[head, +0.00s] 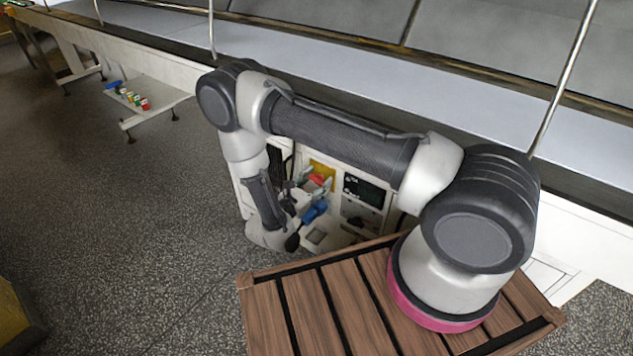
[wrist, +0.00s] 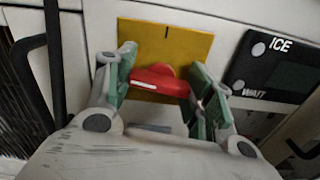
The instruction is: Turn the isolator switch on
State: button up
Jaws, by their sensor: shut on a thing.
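The isolator switch has a red handle (wrist: 160,82) on a yellow plate (wrist: 190,42); both also show in the head view, the handle (head: 318,179) small beside the plate (head: 323,168). The handle lies roughly crosswise in the wrist view, with a white stripe on its left part. A short dark mark stands at the plate's upper middle. My gripper (wrist: 160,88) has its green-padded fingers on either end of the red handle and is shut on it. The lower part of the switch is hidden by my gripper.
A black display (wrist: 275,68) reading "ICE" and "WAIT" sits right of the switch. A black bar (wrist: 53,60) runs up the left side. A blue-handled item (head: 314,212) is below the switch. A slatted wooden surface (head: 310,300) is in front; the floor at left is open.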

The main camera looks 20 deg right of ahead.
jog(key=m, duration=1.2)
jog(key=shift+m, duration=2.1)
jog(key=shift+f, duration=0.1)
jog(key=o, duration=1)
jog(key=shift+o, duration=0.2)
jog(key=v, duration=1.2)
